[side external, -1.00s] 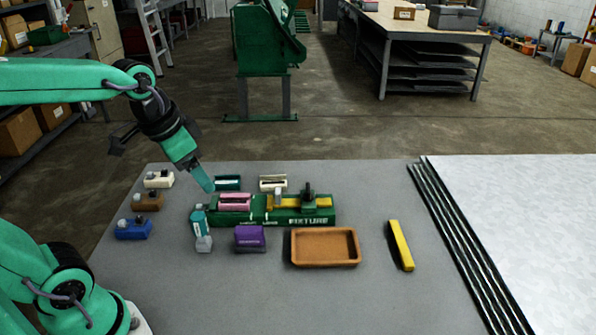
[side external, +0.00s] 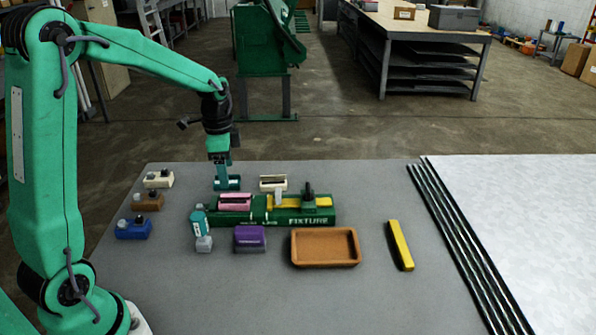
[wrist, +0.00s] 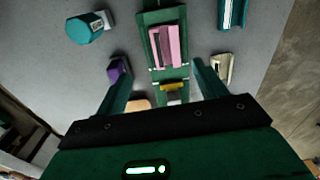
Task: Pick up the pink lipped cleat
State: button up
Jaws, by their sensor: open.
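The pink lipped cleat (side external: 235,201) sits in the left part of the green fixture (side external: 287,219), its long side along the fixture. In the wrist view the cleat (wrist: 169,45) lies on the green base, just beyond and between my fingertips. My gripper (side external: 222,178) points down, just behind the cleat in the side view, overlapping a teal block. In the wrist view my gripper (wrist: 160,78) is open with nothing between its fingers. Its height above the table is hard to judge.
A yellow piece (side external: 283,202) and dark knob share the fixture. A teal block (side external: 235,184) and cream block (side external: 273,183) stand behind it. A teal-and-grey bottle (side external: 202,243), purple block (side external: 249,238) and brown tray (side external: 325,263) are in front. A yellow bar (side external: 400,246) lies right.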

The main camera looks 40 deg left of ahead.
aim_at(230, 195)
jog(key=shift+m, duration=0.3)
jog(key=shift+w+a+f, duration=0.15)
jog(key=shift+a+f, duration=0.05)
jog(key=shift+f, duration=0.55)
jog(key=shift+w+a+f, duration=0.15)
jog(key=shift+a+f, duration=0.05)
jog(key=shift+f, duration=0.6)
jog(key=shift+w+a+f, duration=0.15)
jog(key=shift+a+f, duration=0.05)
jog(key=shift+f, duration=0.55)
jog(key=shift+f, duration=2.6)
jog(key=c, duration=1.1)
jog(key=shift+r, duration=0.1)
